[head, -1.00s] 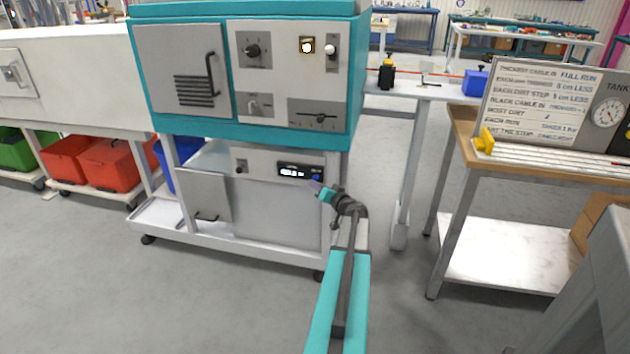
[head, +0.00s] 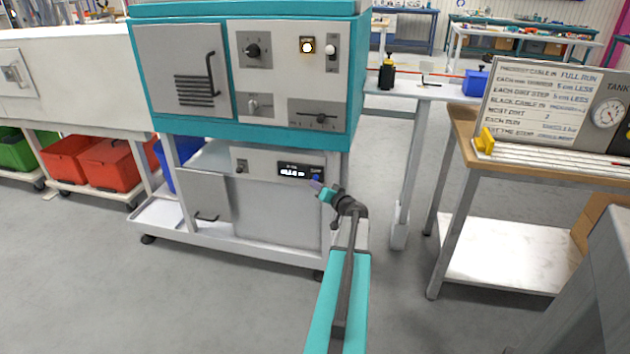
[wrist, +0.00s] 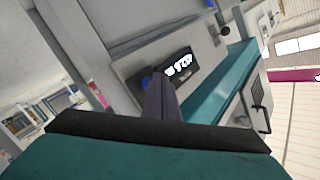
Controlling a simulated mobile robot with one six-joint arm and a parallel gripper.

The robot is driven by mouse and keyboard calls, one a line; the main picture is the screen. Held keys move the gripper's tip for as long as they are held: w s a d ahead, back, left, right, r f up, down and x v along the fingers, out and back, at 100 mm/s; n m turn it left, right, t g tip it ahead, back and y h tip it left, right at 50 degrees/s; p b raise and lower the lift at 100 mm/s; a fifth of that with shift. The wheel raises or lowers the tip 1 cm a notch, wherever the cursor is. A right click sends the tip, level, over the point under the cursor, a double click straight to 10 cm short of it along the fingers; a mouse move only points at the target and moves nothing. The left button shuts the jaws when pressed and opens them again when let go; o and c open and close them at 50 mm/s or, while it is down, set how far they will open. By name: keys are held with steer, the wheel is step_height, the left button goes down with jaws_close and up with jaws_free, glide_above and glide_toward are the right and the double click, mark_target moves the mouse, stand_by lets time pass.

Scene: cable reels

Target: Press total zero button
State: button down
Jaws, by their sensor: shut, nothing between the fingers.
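The lower grey panel of the teal machine carries a small black display (head: 293,171) with lit white digits, too blurred to read. A blue round button (head: 316,178) sits at the display's lower right; its label is not legible. My gripper (head: 316,186) is shut and empty, its fingertips at or just in front of the blue button. In the wrist view the dark fingers (wrist: 160,98) point at the panel beside the display (wrist: 179,66), and the blue button (wrist: 147,83) shows partly behind the fingertips. I cannot tell whether they touch it.
Above is the teal cabinet (head: 140,75) with knobs, a lit square button (head: 307,46) and a slider. A switch (head: 242,166) sits left on the lower panel. A wooden-topped table (head: 462,140) with a sign board stands right. The floor in front is clear.

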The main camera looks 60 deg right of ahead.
steer(key=shift+w+d+b, duration=0.3)
steer(key=shift+d+b, duration=0.5)
steer(key=shift+b, duration=0.35)
stand_by(1.2)
steer(key=shift+a, duration=0.1)
stand_by(0.3)
steer(key=shift+s+a+b, duration=0.25)
steer(key=shift+a+b, duration=0.45)
steer(key=shift+b, duration=0.15)
steer(key=a+b, duration=0.1)
steer(key=s+a+b, duration=0.1)
steer(key=a, duration=0.1)
steer(key=a+b, duration=0.1)
steer(key=shift+s+a, duration=0.25)
steer(key=shift+a, duration=0.15)
stand_by(0.8)
